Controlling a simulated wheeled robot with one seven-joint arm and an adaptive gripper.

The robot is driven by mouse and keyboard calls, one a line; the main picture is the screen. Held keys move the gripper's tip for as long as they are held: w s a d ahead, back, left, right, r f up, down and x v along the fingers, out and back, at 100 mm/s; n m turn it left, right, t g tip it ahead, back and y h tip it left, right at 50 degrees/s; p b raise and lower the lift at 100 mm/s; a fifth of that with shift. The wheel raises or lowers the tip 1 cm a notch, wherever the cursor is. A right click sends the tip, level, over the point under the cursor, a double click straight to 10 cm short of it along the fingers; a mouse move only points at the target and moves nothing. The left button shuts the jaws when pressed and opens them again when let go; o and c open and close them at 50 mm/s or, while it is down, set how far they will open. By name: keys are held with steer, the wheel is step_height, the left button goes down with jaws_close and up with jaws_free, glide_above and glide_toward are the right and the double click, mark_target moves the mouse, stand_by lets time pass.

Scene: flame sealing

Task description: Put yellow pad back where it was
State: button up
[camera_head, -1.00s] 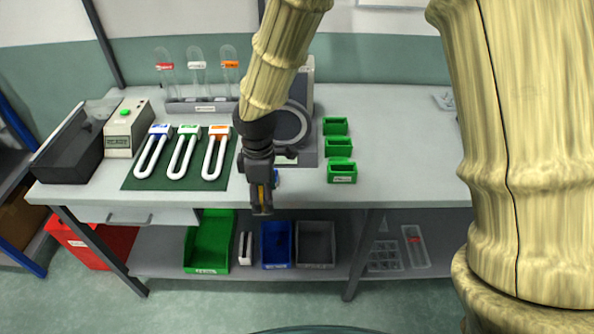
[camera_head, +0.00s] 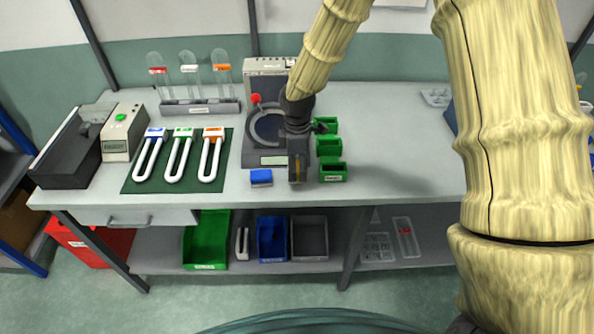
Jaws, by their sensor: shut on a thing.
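My gripper (camera_head: 297,178) points down over the front part of the bench, between a blue block (camera_head: 261,178) on its left and the green bins on its right. It is shut on the yellow pad (camera_head: 298,169), of which only a thin yellow-orange strip shows between the fingers. The rest of the pad is hidden by the fingers. I cannot tell whether the pad touches the bench top.
Several small green bins, the front one (camera_head: 333,173) nearest, stand in a row just right of my gripper. A grey machine with a ring (camera_head: 262,158) stands behind. A dark green mat (camera_head: 139,181) with white U-shaped pieces lies left. Bench (camera_head: 400,150) right of the bins is clear.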

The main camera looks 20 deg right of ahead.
mark_target(297, 173)
steer(key=shift+s+f+p, duration=0.1)
steer(key=shift+f+p, duration=0.7)
steer(key=shift+f, duration=0.95)
steer(key=o, duration=1.3)
steer(key=shift+c, duration=0.2)
steer(key=shift+r, duration=0.15)
steer(key=shift+w+r+b, duration=0.2)
steer(key=shift+r+b, duration=1.7)
steer(key=shift+r, duration=4)
